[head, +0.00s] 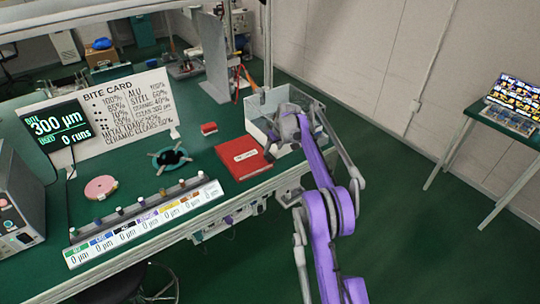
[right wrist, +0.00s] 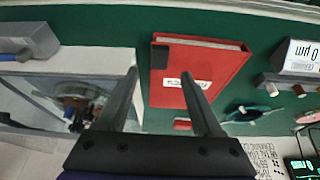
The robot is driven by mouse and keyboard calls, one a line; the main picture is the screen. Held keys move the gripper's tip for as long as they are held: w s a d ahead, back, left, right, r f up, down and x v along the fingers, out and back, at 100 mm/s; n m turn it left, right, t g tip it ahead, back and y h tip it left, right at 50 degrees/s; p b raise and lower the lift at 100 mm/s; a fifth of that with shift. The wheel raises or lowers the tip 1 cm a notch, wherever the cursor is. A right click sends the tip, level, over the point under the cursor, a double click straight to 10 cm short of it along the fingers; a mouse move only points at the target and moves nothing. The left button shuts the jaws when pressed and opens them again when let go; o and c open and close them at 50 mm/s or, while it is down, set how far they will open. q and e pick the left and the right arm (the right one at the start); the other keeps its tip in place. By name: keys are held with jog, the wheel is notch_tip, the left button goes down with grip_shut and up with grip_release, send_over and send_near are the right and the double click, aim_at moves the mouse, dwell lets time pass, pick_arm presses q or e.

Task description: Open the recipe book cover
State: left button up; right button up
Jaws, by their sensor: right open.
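The red recipe book (head: 238,161) with a white label lies shut on the green bench top near its front edge. In the right wrist view the book (right wrist: 220,72) shows its cover, a dark patch at one corner and its pale page edge. My right gripper (head: 280,124) is to the right of the book, above a clear-walled bin. In the right wrist view its two fingers (right wrist: 160,73) are apart with nothing held between them. One finger overlaps the book in the picture; I see no clear contact. My left gripper is not in view.
The clear-walled bin (head: 257,127) stands right beside the book. A small red block (head: 209,128) and a teal ring-shaped tool (head: 172,157) lie to its left. A rack with coloured labels (head: 146,222) runs along the front edge. A white card board (head: 129,102) stands behind.

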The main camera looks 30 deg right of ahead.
aim_at(269, 157)
jog(key=x, duration=0.7)
grip_shut()
jog(key=shift+r, duration=0.1)
dwell(1.2)
